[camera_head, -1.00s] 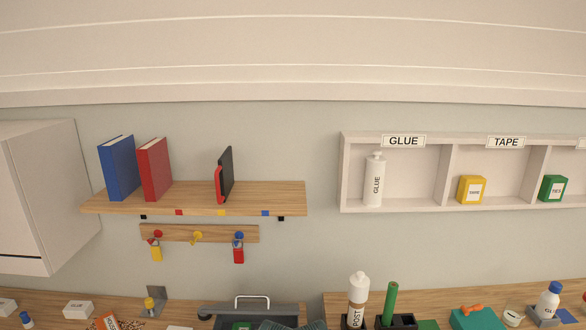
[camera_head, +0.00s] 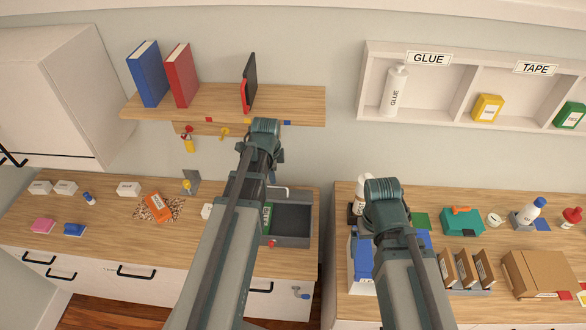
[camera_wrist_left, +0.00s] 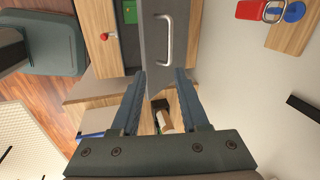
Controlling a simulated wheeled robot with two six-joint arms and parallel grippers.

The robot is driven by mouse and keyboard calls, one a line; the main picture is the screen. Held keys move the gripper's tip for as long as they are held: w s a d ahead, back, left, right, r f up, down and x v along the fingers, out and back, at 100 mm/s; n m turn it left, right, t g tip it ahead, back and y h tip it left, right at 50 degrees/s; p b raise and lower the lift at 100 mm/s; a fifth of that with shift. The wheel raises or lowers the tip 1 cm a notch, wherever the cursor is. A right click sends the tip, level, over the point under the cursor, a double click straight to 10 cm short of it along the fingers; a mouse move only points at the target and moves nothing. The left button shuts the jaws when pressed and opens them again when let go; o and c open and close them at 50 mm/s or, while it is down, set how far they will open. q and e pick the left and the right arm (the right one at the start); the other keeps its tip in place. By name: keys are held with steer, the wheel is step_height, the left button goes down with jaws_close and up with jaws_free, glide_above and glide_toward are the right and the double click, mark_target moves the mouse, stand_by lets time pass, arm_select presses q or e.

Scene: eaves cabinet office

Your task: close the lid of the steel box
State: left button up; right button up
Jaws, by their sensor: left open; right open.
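The steel box (camera_head: 310,225) is a dark grey open box on the left wooden counter. A green packet (camera_head: 266,218) stands inside its left part, and a red knob (camera_head: 272,244) is on its front. Its raised lid with a pale bar handle (camera_head: 278,191) is at the back, partly hidden by my left arm; in the left wrist view the lid panel (camera_wrist_left: 155,50) and handle (camera_wrist_left: 166,40) lie just beyond the fingertips. My left gripper (camera_wrist_left: 161,76) is open and appears empty. My right gripper (camera_head: 387,205) is over the right counter, its fingers hidden by the wrist.
A shelf (camera_head: 215,102) with books and a hook rail is above the box. The right counter holds a blue-and-white container (camera_head: 361,260), a teal box (camera_head: 462,221), a cardboard box (camera_head: 540,272) and bottles. A gap separates the two counters.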

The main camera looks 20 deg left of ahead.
arm_select(q)
steer(key=shift+w+a+r+m, duration=0.5)
steer(key=shift+w+a+r, duration=0.05)
steer(key=shift+w+r, duration=0.1)
arm_select(e)
steer(key=shift+d+r, duration=0.4)
steer(key=shift+r, duration=0.1)
arm_select(q)
steer(key=shift+f, duration=0.2)
arm_select(e)
steer(key=shift+f, duration=0.1)
arm_select(q)
steer(key=b, duration=1.3)
glide_above(275, 195)
step_height(275, 195, down, 13)
steer(key=shift+d+f, duration=0.1)
arm_select(e)
step_height(275, 195, down, 13)
steer(key=shift+w+f, duration=0.1)
arm_select(q)
jaws_close()
